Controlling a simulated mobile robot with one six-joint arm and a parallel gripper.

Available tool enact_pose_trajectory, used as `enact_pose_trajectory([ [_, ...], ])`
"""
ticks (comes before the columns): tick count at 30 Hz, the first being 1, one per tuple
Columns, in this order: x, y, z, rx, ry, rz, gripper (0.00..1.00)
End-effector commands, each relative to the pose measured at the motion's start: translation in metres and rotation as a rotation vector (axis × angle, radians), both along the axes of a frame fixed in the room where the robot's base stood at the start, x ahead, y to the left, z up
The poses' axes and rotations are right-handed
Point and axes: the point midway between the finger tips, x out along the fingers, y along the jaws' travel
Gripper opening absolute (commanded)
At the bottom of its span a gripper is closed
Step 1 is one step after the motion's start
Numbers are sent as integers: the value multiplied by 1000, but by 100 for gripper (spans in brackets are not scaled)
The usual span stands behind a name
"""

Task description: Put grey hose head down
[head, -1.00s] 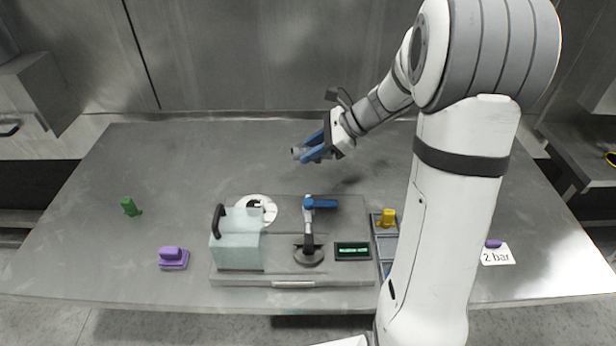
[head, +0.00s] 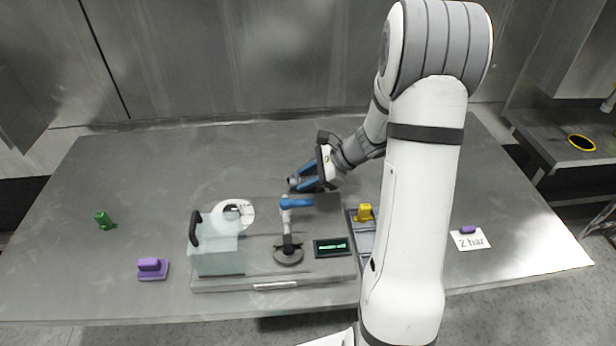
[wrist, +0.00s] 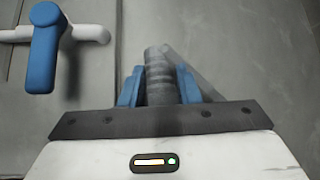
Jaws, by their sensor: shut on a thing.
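My gripper (head: 304,181) has blue fingers and is over the table behind the washer unit. It is shut on the grey hose head (wrist: 158,75), which shows as a ribbed grey cylinder between the fingers in the wrist view. In the head view only a small grey end of the hose head (head: 293,182) shows at the fingertips. I cannot tell whether the hose head touches the table.
The grey unit (head: 270,283) carries a blue-handled valve (head: 297,202), a clear box (head: 215,252) and a green display (head: 332,247). A green piece (head: 104,221) and purple piece (head: 152,269) lie left. A yellow piece (head: 365,212) and "2 bar" card (head: 472,241) are right. The back left is clear.

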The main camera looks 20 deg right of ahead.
Motion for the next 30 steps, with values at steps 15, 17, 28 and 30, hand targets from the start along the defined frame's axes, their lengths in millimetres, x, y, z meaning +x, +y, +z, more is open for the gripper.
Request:
enact_pose_trajectory([
  [15, 0, -1, -2, 0, -1, -1, 38],
  [17, 0, -1, -2, 0, -1, -1, 38],
  [28, -8, -24, 22, -2, -6, -7, 38],
  [30, -12, -35, 33, -2, -7, -7, 38],
])
